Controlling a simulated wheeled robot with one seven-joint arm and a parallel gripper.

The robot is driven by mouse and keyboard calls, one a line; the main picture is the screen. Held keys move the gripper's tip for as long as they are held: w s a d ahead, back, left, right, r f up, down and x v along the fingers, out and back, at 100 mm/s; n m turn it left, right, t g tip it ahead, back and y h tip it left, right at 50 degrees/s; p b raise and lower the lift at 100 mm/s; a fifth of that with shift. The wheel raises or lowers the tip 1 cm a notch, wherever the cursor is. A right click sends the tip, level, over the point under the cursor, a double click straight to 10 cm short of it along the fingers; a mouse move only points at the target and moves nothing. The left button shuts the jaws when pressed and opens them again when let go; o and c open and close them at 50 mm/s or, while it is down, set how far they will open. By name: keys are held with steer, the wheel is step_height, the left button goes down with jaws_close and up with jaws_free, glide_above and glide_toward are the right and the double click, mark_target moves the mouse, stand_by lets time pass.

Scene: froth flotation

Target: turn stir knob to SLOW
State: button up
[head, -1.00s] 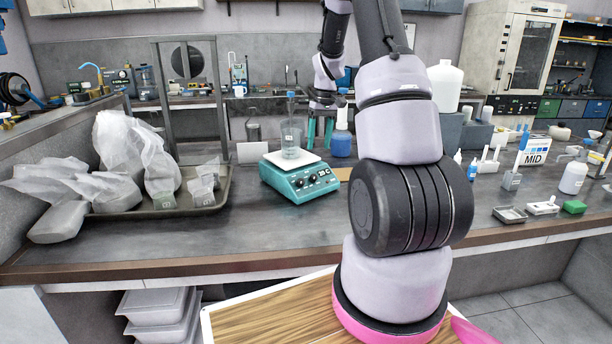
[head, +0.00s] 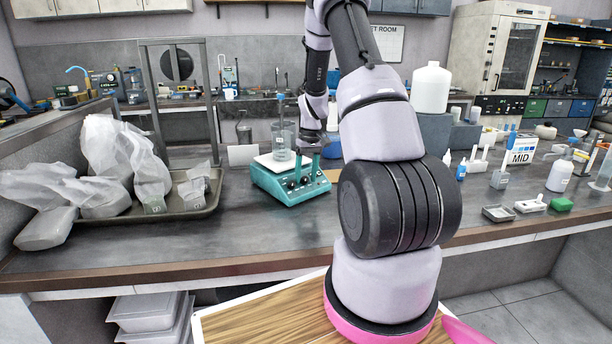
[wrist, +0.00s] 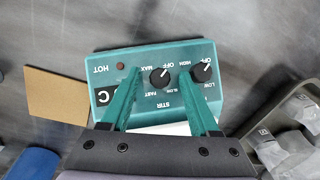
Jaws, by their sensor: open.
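The teal stirrer hotplate (head: 278,189) stands on the bench with a clear beaker (head: 283,145) on its white top. In the wrist view its panel (wrist: 106,97) appears upside down. The black stir knob (wrist: 160,77) sits above the STIR label, with OFF, SLOW, FAST and MAX around it. Its white mark appears to point toward OFF. My gripper (wrist: 160,73) is open, its teal fingers either side of the stir knob. I cannot tell whether they touch it. In the head view my gripper (head: 305,181) is in front of the panel, partly covering the knobs.
A second knob (wrist: 202,71), marked LOW and HIGH, sits close beside one fingertip. A metal tray (head: 205,205) with bagged items lies left of the hotplate. A white bottle (head: 432,88) stands right, behind my arm. The bench in front of the hotplate is clear.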

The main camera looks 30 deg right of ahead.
jaws_close()
steer(key=shift+d, duration=0.1)
steer(key=m+y, duration=0.2)
steer(key=m, duration=0.1)
steer(key=shift+d, duration=0.2)
steer(key=m+y, duration=0.1)
steer(key=m, duration=0.1)
steer(key=m+t+y, duration=0.1)
steer(key=m, duration=0.1)
steer(key=shift+s+d+f+m, duration=0.1)
steer(key=shift+s+m, duration=0.05)
steer(key=shift+m, duration=0.15)
steer(key=m+t+y, duration=0.1)
steer(key=m, duration=0.1)
steer(key=m+y, duration=0.1)
steer(key=m, duration=0.1)
steer(key=shift+s+d+f+t, duration=0.1)
steer(key=shift+t, duration=0.3)
steer(key=shift+s+m+t+y, duration=0.1)
steer(key=shift+m+t+y, duration=0.15)
steer(key=shift+m+t, duration=0.65)
steer(key=shift+m+t+y, duration=0.25)
steer(key=shift+m+t, duration=0.05)
steer(key=shift+m, duration=1.1)
